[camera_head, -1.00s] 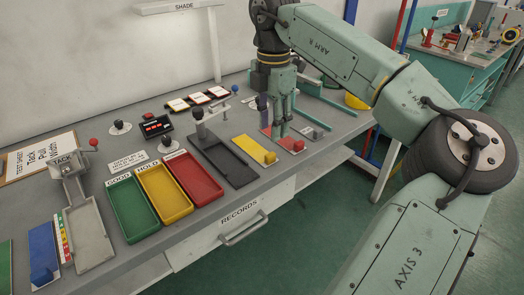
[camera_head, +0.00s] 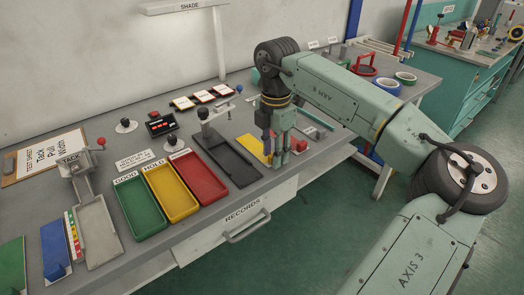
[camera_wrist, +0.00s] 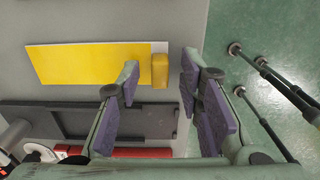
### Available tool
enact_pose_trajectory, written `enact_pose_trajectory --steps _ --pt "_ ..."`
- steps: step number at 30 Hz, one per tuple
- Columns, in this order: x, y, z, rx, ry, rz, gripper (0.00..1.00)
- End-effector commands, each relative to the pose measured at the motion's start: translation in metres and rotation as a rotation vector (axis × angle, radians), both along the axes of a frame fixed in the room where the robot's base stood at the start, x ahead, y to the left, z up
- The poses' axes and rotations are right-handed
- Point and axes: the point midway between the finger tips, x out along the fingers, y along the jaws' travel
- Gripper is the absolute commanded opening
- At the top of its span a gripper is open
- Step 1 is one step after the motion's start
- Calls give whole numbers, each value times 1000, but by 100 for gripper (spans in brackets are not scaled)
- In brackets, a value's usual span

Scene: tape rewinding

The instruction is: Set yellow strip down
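The yellow strip (camera_head: 250,147) lies flat on the grey bench, right of the dark grey tray. In the wrist view the yellow strip (camera_wrist: 85,63) has a raised yellow block (camera_wrist: 160,71) at its end towards the bench edge. My gripper (camera_head: 276,162) points down over that end. In the wrist view my gripper (camera_wrist: 160,80) is open, its fingertips on either side of the block with gaps showing. Whether the fingers touch the block cannot be seen in the head view, where the gripper hides part of it.
The dark grey tray (camera_head: 236,168) with a clamp post lies just left of the strip. Red (camera_head: 203,184), yellow (camera_head: 172,195) and green (camera_head: 134,211) trays follow further left. A red block (camera_head: 301,146) shows just right of my gripper. The bench's front edge is close.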

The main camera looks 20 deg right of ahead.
Motion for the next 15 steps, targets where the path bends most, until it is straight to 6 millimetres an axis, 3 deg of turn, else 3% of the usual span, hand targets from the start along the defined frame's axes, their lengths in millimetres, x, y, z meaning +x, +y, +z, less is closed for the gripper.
enact_pose_trajectory --steps 15 --pt "0 0 0 0 0 0 0"
